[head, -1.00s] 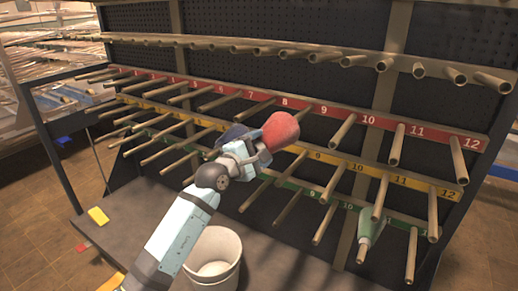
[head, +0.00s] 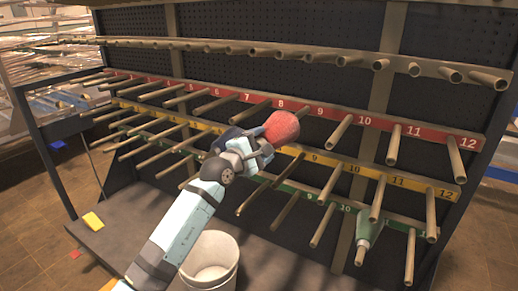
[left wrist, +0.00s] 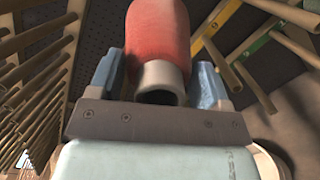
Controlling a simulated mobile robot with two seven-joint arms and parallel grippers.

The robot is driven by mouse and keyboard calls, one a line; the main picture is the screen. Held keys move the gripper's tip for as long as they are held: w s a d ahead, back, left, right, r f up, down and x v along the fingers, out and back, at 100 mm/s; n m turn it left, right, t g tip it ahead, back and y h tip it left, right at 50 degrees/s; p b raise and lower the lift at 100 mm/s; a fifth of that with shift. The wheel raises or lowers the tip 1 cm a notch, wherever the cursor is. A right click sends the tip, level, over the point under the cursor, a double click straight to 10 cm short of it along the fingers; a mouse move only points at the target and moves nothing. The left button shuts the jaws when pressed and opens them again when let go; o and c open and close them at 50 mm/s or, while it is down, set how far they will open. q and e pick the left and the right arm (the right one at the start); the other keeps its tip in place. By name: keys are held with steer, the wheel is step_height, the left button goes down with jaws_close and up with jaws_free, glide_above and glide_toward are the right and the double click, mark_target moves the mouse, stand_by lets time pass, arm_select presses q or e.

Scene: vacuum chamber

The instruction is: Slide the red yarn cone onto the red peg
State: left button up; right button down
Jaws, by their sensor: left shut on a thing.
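The red yarn cone (head: 282,127) is held by my left gripper (head: 262,142), in front of the rack near numbers 8 and 9 of the red row. In the left wrist view the red cone (left wrist: 158,35) sits between the blue fingers (left wrist: 155,80), its pale hollow core end toward the camera. The red-labelled rail (head: 410,129) carries several bare tan pegs, such as the one below 10 (head: 340,132). The cone hides part of the rail near 8 and 9; I cannot tell if it touches a peg. My right gripper is not in view.
Yellow (head: 400,181) and green rails with pegs lie below the red one, and an upper row of pegs (head: 300,54) above. A green cone (head: 369,231) sits on a lower peg at right. A white bucket (head: 211,262) stands below my arm.

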arm_select(q)
steer(key=shift+b+x, duration=0.45)
steer(key=shift+x, duration=0.45)
steer(key=shift+w, duration=0.15)
steer(key=shift+a, duration=0.1)
stand_by(0.8)
steer(key=shift+w, duration=0.1)
steer(key=shift+b+x, duration=1.65)
steer(key=shift+x, duration=0.75)
steer(key=shift+w+a+f, duration=0.1)
steer(key=shift+w+a, duration=0.05)
steer(key=shift+a, duration=0.05)
